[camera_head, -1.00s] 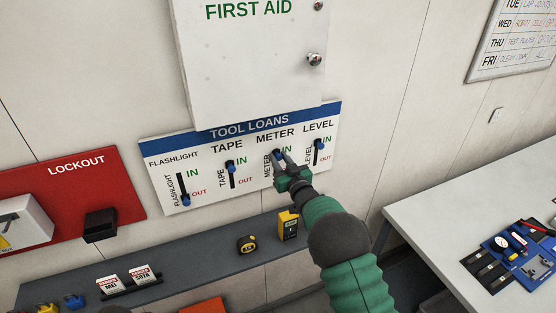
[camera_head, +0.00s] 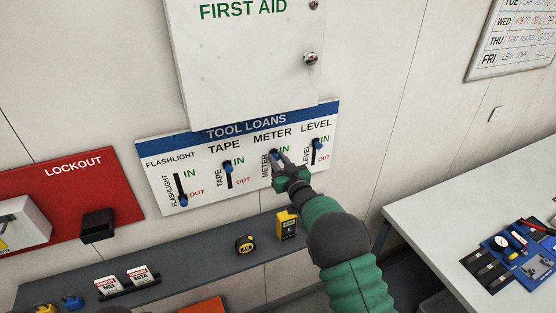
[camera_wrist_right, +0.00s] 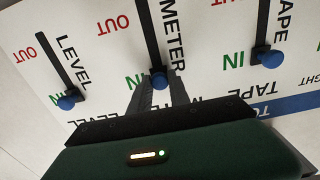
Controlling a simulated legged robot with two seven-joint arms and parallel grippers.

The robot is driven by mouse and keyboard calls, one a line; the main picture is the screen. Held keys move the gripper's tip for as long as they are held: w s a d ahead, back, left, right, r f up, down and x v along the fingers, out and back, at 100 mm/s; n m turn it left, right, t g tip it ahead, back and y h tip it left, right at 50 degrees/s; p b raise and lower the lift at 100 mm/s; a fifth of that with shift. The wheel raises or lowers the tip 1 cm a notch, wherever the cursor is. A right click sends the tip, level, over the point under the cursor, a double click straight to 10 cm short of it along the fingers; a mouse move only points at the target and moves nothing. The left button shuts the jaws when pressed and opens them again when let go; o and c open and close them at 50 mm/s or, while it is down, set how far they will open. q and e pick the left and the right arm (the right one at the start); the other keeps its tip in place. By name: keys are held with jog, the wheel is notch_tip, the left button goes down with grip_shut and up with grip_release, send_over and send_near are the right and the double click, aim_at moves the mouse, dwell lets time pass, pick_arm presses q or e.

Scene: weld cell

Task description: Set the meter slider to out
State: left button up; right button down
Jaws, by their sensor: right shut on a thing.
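The white TOOL LOANS board (camera_head: 210,188) hangs on the wall with several labelled sliders. The meter slider's blue knob (camera_head: 273,155) is at the IN end of its black slot. In the right wrist view the meter knob (camera_wrist_right: 158,79) sits between my fingertips, with the slot running on toward OUT. My right gripper (camera_head: 279,160) is shut on this knob, and the green gripper body hides the lower part of the meter slot in the head view. It also shows in the right wrist view (camera_wrist_right: 157,84). My left gripper is not in view.
The tape knob (camera_head: 228,168) and level knob (camera_head: 318,143) stand at IN, on either side. The flashlight knob (camera_head: 183,202) is at OUT. The first aid cabinet (camera_head: 245,65) is above. A grey shelf (camera_head: 200,272) below holds a yellow meter (camera_head: 287,225) and tape measure (camera_head: 245,245).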

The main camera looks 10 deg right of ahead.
dwell(0.4)
notch_tip(320, 180, down, 10)
jog(key=b, duration=0.9)
jog(key=shift+r, duration=0.2)
jog(key=shift+s+f, duration=0.1)
jog(key=c, duration=1.4)
grip_release()
jog(key=shift+o, duration=0.8)
jog(key=shift+s+r, duration=0.1)
jog(key=shift+r, duration=0.15)
